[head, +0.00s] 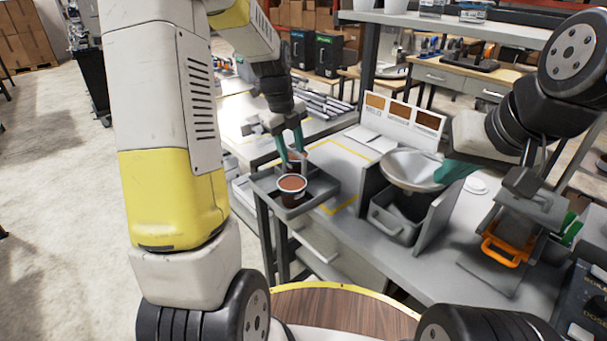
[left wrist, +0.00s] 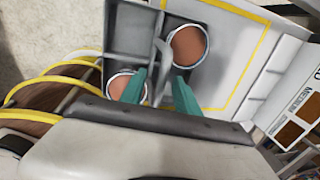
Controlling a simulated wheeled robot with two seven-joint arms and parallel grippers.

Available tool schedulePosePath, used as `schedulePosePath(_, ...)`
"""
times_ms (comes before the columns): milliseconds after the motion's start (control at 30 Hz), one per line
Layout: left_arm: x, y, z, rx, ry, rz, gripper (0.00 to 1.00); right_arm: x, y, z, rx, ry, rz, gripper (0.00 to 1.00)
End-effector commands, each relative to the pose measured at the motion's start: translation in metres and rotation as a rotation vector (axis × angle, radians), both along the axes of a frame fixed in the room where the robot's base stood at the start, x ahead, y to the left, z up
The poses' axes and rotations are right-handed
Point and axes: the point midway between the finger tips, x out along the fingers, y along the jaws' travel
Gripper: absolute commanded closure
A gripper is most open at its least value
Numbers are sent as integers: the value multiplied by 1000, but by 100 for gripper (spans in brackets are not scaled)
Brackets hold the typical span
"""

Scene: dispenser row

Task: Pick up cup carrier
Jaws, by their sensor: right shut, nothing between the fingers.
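The cup carrier (head: 262,183) is a grey tray with compartments at the near left corner of the counter. Two cups with brown contents sit in it, one nearer (head: 292,189) and one partly behind my fingers. In the left wrist view the carrier (left wrist: 131,42) shows an upright grey handle (left wrist: 163,62) between the two cups. My left gripper (head: 291,151) points down over the carrier. Its green fingers (left wrist: 162,88) stand apart on either side of the handle, with gaps visible. My right gripper (head: 455,172) is shut and empty beside a metal funnel.
The metal funnel (head: 411,169) stands over a grey bin (head: 394,224) right of the carrier. A yellow outline (head: 349,157) marks bare counter behind the carrier. A device with an orange handle (head: 503,250) stands at right. A round wooden top (head: 340,315) is in front.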

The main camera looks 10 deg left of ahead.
Motion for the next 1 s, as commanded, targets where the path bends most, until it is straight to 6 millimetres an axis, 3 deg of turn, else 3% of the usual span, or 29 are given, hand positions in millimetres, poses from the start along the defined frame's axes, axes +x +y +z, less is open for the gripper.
schedulePosePath(233, 5, -7, -36, 0, 3, -1, 62, 0, 0, 0, 0, 0, 0, 100)
schedulePosePath(567, 7, -8, -43, 0, -1, 0, 62, 0, 0, 0, 0, 1, -1, 100)
schedulePosePath(767, 7, -8, -43, 0, -1, 0, 100, 0, 0, 0, 0, 1, -1, 100)
schedulePosePath(1000, 7, -8, -43, -1, -2, 1, 100, 0, 0, 0, 0, 1, -1, 100)
